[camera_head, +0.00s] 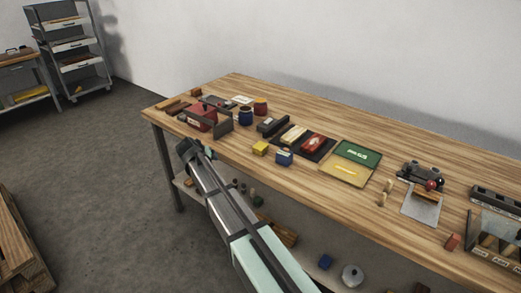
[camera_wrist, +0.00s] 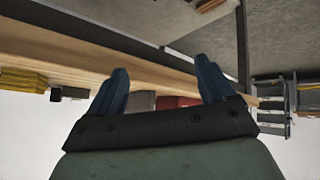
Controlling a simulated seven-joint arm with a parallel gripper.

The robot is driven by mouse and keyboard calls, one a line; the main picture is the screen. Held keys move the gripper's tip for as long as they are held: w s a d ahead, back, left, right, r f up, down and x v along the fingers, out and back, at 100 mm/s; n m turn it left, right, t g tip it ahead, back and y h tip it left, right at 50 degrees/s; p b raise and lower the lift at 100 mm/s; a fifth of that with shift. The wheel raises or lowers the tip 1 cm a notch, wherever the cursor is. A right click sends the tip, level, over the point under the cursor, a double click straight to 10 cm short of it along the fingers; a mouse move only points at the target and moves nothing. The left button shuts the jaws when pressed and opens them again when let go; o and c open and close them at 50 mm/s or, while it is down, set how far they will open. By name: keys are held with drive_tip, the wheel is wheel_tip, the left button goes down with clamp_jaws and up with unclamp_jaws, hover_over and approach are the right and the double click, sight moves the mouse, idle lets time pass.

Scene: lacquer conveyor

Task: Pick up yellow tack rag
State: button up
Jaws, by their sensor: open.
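A small yellow block-like thing (camera_head: 260,148), which I take for the yellow tack rag, sits near the front edge of the wooden table (camera_head: 310,190). In the wrist view a yellow layered thing (camera_wrist: 22,80) shows at the far left, partly cut off; it looks like the same rag. My gripper (camera_head: 190,150) is in front of the table's left part, left of the rag and apart from it. In the wrist view its two blue fingers (camera_wrist: 163,80) are spread with nothing held between them. That view looks upside down, with the tabletop edge across it.
A blue block (camera_head: 284,158) sits just right of the yellow one. Behind them a dark mat (camera_head: 318,153) bears a cream and a red item. A red box (camera_head: 202,118) and jars (camera_head: 245,116) stand to the left. A green and yellow board (camera_head: 349,164) lies to the right.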

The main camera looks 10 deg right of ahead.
drive_tip(key=w+d+r+m+g, duration=0.1)
drive_tip(key=d+r, duration=0.1)
drive_tip(key=d, duration=0.1)
drive_tip(key=w+d+r+m+g, duration=0.1)
drive_tip(key=d+r+m, duration=0.1)
drive_tip(key=d, duration=0.2)
drive_tip(key=w+d+r+m+g, duration=0.2)
drive_tip(key=d, duration=0.2)
drive_tip(key=shift+w+d+r, duration=0.1)
drive_tip(key=shift+d+r, duration=0.1)
drive_tip(key=shift+d, duration=0.05)
drive_tip(key=d+r+m+g+y, duration=0.2)
drive_tip(key=d+r+m+g, duration=0.2)
drive_tip(key=d+r, duration=0.7)
hover_over(261, 146)
wheel_tip(261, 146, down, 9)
drive_tip(key=shift+d+f, duration=0.1)
drive_tip(key=shift+f, duration=0.05)
drive_tip(key=shift+w+f, duration=0.2)
drive_tip(key=shift+f, duration=2.8)
drive_tip(key=shift+c, duration=0.3)
drive_tip(key=c, duration=1)
drive_tip(key=shift+r, duration=0.1)
wheel_tip(261, 146, up, 10)
